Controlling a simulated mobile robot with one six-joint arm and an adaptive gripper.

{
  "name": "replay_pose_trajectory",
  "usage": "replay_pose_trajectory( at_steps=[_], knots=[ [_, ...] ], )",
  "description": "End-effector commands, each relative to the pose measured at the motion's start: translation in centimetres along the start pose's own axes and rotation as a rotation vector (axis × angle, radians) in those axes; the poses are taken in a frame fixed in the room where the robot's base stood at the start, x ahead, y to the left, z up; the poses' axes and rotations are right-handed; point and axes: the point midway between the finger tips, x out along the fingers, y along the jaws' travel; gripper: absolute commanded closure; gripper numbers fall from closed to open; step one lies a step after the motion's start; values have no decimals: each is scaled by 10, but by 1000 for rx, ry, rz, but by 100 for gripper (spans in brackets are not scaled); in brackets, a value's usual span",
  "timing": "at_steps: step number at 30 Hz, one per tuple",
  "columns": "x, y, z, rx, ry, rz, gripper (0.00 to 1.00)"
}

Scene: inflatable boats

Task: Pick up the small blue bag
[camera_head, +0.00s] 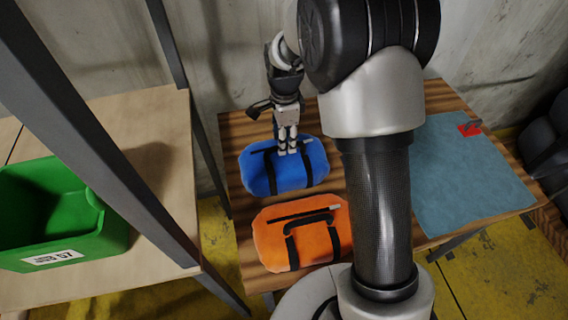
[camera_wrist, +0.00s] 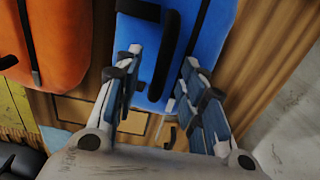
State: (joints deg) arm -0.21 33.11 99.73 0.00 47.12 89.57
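The small blue bag (camera_head: 313,160) lies on the wooden table behind an orange bag (camera_head: 318,243). It has black straps and a black handle. My gripper (camera_head: 287,151) points down over the middle of the blue bag, near the handle. In the wrist view, the fingers (camera_wrist: 161,60) are apart, with the blue bag (camera_wrist: 206,35) and its black handle showing between and beyond them. I cannot tell whether the fingertips touch the bag. Nothing is clasped between them. In the head view, the gripper hides part of the bag's top.
The wooden table (camera_head: 243,207) also carries a blue-grey mat (camera_head: 470,180) with a red-handled item (camera_head: 470,129) at right. A green bin (camera_head: 60,215) stands on the shelf at left, behind a dark metal post (camera_head: 100,150). A wall rises behind the table.

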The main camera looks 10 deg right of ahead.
Motion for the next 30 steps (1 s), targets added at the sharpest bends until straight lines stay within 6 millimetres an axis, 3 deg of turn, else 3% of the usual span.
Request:
replay_pose_trajectory(
  at_steps=[6, 14, 30],
  knots=[
    [37, -2, -3, 0, 0, 3, 63],
    [40, -3, -2, 0, 0, 0, 63],
    [40, -2, -2, 0, 0, 0, 97]
  ],
)
